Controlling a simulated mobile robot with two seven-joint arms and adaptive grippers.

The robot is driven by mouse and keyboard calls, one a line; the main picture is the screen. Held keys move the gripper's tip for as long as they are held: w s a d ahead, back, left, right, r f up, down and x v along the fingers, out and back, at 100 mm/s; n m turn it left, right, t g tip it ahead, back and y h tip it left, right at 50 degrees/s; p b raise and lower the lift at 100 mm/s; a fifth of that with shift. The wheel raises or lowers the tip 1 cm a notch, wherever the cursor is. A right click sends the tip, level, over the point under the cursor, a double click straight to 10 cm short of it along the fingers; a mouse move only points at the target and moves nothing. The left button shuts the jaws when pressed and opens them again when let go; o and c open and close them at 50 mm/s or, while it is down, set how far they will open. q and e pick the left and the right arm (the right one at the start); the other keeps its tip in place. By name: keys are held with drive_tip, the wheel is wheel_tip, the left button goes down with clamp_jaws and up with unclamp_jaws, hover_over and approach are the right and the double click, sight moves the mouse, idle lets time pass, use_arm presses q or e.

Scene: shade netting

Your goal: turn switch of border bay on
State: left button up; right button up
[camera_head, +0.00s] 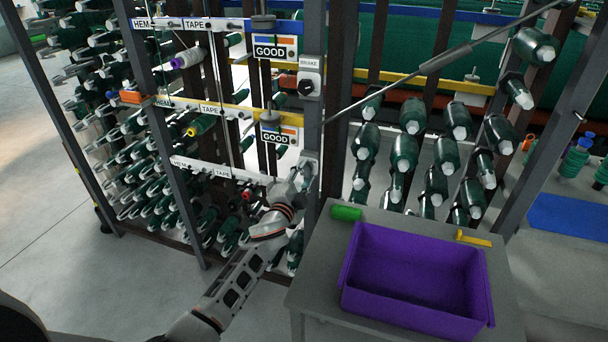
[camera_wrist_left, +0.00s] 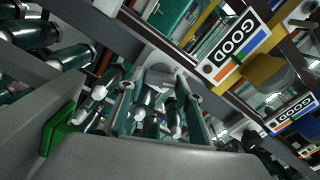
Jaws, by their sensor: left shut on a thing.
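My left gripper (camera_head: 297,182) reaches up to the dark post of the rack, below the lower GOOD sign. It is shut on a small switch at a pale plate (camera_head: 309,163) on that post; the gripper hides most of the switch. In the left wrist view the two fingers (camera_wrist_left: 166,84) close at a pale grey fitting (camera_wrist_left: 160,68) on the post. The switch's position cannot be made out. Higher on the same post is a BRAKE plate with a black knob (camera_head: 305,87). No label reading border is legible. My right gripper is out of view.
GOOD signs (camera_head: 276,46) hang by the blue and yellow rails, with hanging weights beside them. Green bobbins fill the racks on both sides. A grey table (camera_head: 312,268) with a purple bin (camera_head: 420,312), a green cylinder (camera_head: 346,212) and a yellow tool (camera_head: 473,238) stands right of my arm.

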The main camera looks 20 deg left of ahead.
use_arm(q)
drive_tip(key=m, duration=0.3)
drive_tip(key=shift+m, duration=0.4)
drive_tip(key=m, duration=0.3)
drive_tip(key=shift+f+m, duration=0.1)
drive_tip(key=shift+m, duration=0.2)
drive_tip(key=m+p, duration=0.1)
drive_tip(key=m, duration=0.4)
drive_tip(key=shift+m, duration=0.7)
drive_tip(key=o, duration=1.1)
drive_tip(key=shift+s, duration=0.1)
drive_tip(key=s, duration=1.2)
drive_tip(key=shift+a, duration=0.25)
